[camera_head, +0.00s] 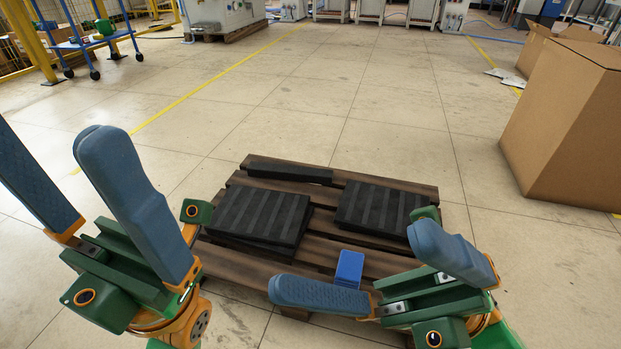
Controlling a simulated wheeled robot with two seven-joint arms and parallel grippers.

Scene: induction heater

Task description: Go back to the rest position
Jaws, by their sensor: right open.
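My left gripper (52,150) is at the lower left. Its two blue fingers stand well apart and point up, with nothing between them. My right gripper (345,262) is at the lower right, in front of the pallet's near right part. Its two blue fingers are spread wide apart, and it holds nothing that I can see. Both grippers have green bodies with orange joints.
A brown wooden pallet (260,270) lies ahead, with black ribbed slabs (258,215) and (375,208) on it. A small blue piece (348,268) shows between my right fingers. A cardboard box (570,120) stands right; a blue cart (85,40) is far left. Mid-floor is clear.

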